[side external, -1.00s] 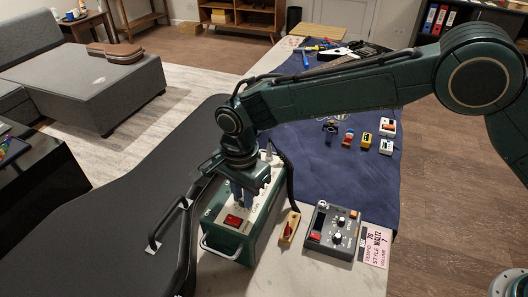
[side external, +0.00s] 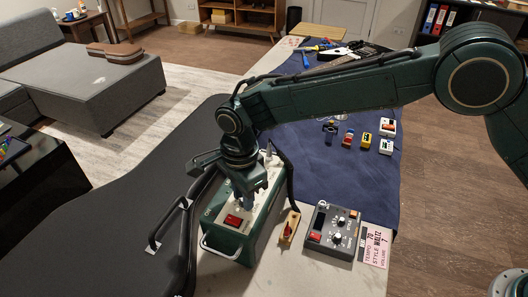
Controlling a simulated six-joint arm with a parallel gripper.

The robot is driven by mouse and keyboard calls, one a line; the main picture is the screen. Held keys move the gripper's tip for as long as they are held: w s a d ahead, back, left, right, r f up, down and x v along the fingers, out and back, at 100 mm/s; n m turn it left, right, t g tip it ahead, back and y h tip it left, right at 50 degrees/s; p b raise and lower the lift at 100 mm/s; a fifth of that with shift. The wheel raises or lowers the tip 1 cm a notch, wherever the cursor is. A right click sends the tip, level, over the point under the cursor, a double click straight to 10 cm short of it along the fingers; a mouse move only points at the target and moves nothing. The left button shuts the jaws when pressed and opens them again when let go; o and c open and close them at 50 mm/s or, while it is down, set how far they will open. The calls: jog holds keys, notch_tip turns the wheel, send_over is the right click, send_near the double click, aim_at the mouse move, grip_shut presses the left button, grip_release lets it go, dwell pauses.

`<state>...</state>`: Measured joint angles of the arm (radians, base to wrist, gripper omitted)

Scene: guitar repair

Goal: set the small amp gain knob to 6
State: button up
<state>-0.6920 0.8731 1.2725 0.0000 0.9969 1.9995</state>
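The small amp (side external: 226,248) is a green box with a pale top panel, a red switch (side external: 233,221) and a metal handle at its front. It stands on the table near the black case. My gripper (side external: 246,200) points down over the amp's top panel, just behind the red switch. Its fingers are at or very near the panel. The gain knob is not visible; my gripper hides that part of the panel. I cannot tell whether the fingers hold a knob.
A black guitar case (side external: 130,210) lies to the left, its handle close to the amp. A small wooden pedal (side external: 288,228), a grey control box (side external: 333,230) and a printed card (side external: 375,246) lie to the right. Small pedals (side external: 387,136) sit on the blue cloth (side external: 300,150).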

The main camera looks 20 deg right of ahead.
jog(key=shift+n, duration=0.3)
jog(key=n, duration=0.3)
jog(key=shift+n, duration=0.3)
jog(key=n, duration=0.4)
jog(key=shift+n, duration=0.4)
jog(key=c, duration=0.5)
